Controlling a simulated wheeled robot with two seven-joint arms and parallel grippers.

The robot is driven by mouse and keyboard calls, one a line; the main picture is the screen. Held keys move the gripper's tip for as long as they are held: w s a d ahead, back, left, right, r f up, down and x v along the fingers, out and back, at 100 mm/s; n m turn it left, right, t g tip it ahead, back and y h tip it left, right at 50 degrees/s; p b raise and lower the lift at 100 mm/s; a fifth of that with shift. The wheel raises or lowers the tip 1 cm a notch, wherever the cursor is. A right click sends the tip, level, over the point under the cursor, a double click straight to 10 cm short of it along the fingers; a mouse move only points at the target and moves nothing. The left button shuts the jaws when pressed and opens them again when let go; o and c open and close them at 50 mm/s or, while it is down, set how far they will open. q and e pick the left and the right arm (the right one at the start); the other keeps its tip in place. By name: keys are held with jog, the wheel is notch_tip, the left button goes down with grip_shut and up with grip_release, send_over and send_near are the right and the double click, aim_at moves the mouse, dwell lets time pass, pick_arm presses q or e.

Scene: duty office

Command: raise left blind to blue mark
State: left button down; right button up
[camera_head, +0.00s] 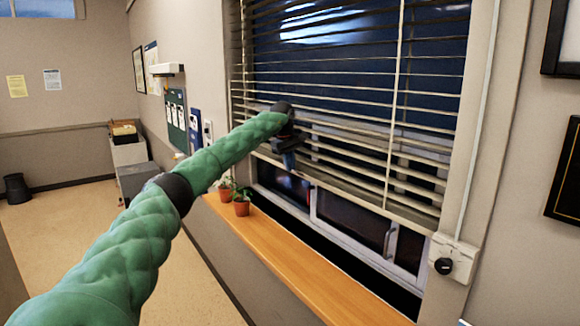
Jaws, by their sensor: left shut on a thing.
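A slatted blind (350,160) hangs over the window. Its slats are spread over the dark upper glass and bunched closer near the bottom. Its lower edge hangs above the sill, leaving the lower panes (347,216) bare. My left gripper (290,150) is at the lower left part of the blind, shut on it. The gripper is dark and small against the slats, so the exact grip point is hidden. A small bluish patch shows just below the gripper; I cannot tell if it is a mark. My right gripper is not in view.
An orange wooden sill (300,270) runs below the window, with potted plants (241,203) at its left end. A white wall box with a black knob (445,266) sits right of the window. The floor (70,220) at left is open.

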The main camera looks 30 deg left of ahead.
pick_arm(q)
jog(key=c, duration=1.5)
grip_release()
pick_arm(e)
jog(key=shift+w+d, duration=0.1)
